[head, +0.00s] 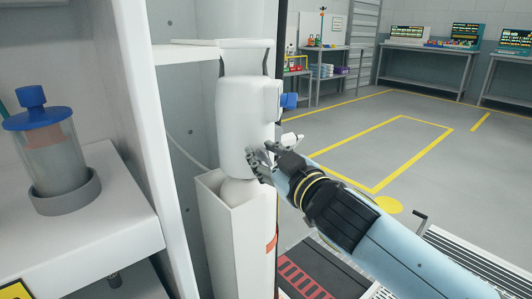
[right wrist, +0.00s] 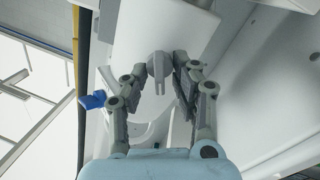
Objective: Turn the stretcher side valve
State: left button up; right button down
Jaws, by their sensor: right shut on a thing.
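A white cylinder (head: 245,110) stands upright in a white holder on the wall at the middle of the head view. A blue knob (head: 289,101) sticks out on its right side; a blue knob also shows at the left in the right wrist view (right wrist: 93,100). My right gripper (head: 262,160) is at the cylinder's lower right side. In the right wrist view its two fingers close around a small grey valve knob (right wrist: 160,68) against a white surface. My left gripper is out of view.
A clear jar with a blue lid (head: 47,150) stands on a white shelf at the left. A white box-like holder (head: 222,230) is below the cylinder. A slatted metal ramp (head: 480,260) lies at the lower right.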

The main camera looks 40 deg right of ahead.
jog(key=c, duration=1.4)
grip_release()
jog(key=s, duration=0.8)
jog(key=s+a, duration=0.1)
jog(key=s, duration=0.3)
jog(key=shift+a, duration=0.1)
